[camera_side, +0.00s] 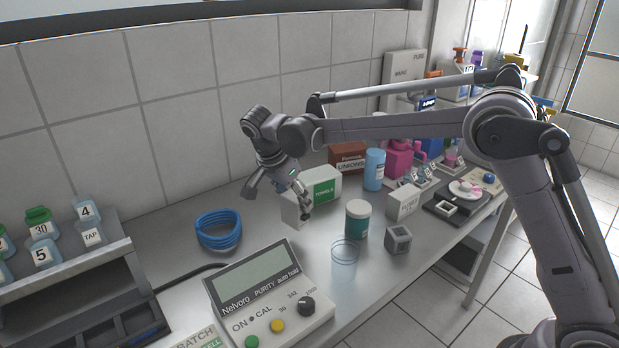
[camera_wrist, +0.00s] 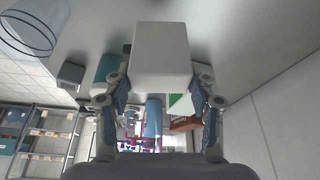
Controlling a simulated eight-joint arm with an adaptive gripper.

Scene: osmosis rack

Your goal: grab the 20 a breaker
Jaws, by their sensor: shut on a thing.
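My gripper (camera_side: 279,203) is low over the bench, left of the green-and-white towels box. Its two fingers (camera_wrist: 160,88) are shut on a plain white block in the wrist view (camera_wrist: 162,50), one on each side. The same white block (camera_side: 291,212) shows in the side view, partly hidden by my gripper. No marking on it can be read, so I cannot tell from its faces that it is the 20 A breaker. I cannot tell whether it touches the bench. A second white block (camera_side: 403,202) stands apart, farther right.
The towels box (camera_side: 322,187) is close to my gripper. A blue hose coil (camera_side: 218,230) lies left, and a purity meter (camera_side: 262,290) sits in front.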

